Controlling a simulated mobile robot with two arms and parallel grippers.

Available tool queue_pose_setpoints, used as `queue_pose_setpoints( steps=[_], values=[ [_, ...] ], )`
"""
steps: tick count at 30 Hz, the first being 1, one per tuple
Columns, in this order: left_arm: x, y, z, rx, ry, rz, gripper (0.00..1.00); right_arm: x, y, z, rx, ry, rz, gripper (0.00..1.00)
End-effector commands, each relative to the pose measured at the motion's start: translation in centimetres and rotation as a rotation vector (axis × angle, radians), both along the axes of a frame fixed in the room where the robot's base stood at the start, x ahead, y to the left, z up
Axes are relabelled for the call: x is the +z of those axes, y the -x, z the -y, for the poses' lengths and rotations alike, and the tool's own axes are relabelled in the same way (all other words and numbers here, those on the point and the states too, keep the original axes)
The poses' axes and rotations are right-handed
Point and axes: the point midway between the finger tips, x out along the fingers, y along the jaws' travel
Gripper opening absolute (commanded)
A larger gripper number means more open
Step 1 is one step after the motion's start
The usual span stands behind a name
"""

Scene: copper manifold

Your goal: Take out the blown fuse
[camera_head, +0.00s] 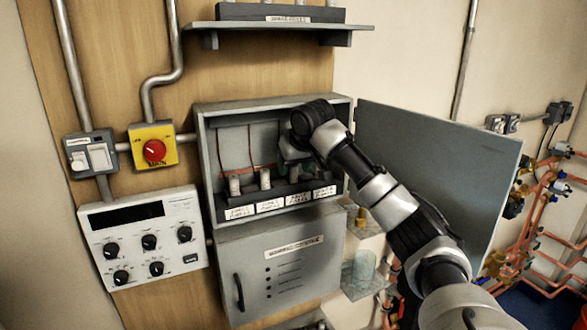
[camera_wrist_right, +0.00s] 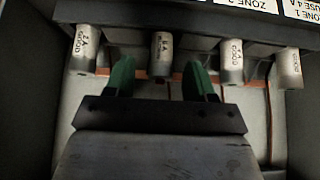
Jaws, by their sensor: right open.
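The open grey fuse box (camera_head: 205,150) holds a row of upright silver fuses. Two fuses, the far-left one (camera_head: 234,185) and its neighbour (camera_head: 265,178), show in the head view; my right gripper and arm hide the others. In the right wrist view, the fuse marked 4 A (camera_wrist_right: 161,50) has a blurred second word, perhaps "blown". The left fuse (camera_wrist_right: 84,48), right-hand fuse (camera_wrist_right: 231,62) and far-right fuse (camera_wrist_right: 289,68) appear marked GOOD. My right gripper (camera_head: 290,155) is open, its green fingertips (camera_wrist_right: 158,72) on either side of the 4 A fuse, with gaps. My left gripper is out of view.
The box door (camera_head: 440,160) stands open on the right, close to my right arm. A shelf (camera_head: 280,26) with a rack is above. A red main switch (camera_head: 154,150) and knob panel (camera_head: 145,240) are left. A clear container (camera_head: 360,270) stands below right.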

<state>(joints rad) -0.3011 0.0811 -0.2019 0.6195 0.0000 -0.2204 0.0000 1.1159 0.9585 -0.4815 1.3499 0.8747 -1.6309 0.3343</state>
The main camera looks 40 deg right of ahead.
Motion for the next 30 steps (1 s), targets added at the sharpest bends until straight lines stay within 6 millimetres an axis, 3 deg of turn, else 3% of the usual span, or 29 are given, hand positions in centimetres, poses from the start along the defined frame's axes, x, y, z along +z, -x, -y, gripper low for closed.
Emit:
queue_pose_setpoints(
  steps=[9,19,30],
  values=[
    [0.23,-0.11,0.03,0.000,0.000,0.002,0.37,-0.62,-0.33,0.07,0.001,0.001,0.001,0.53],
    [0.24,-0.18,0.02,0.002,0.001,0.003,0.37,-0.59,-0.32,0.07,0.001,0.001,0.001,0.03],
    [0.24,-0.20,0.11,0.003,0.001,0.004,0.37,-0.42,-0.29,0.13,0.000,0.001,0.002,0.01]
  ],
)
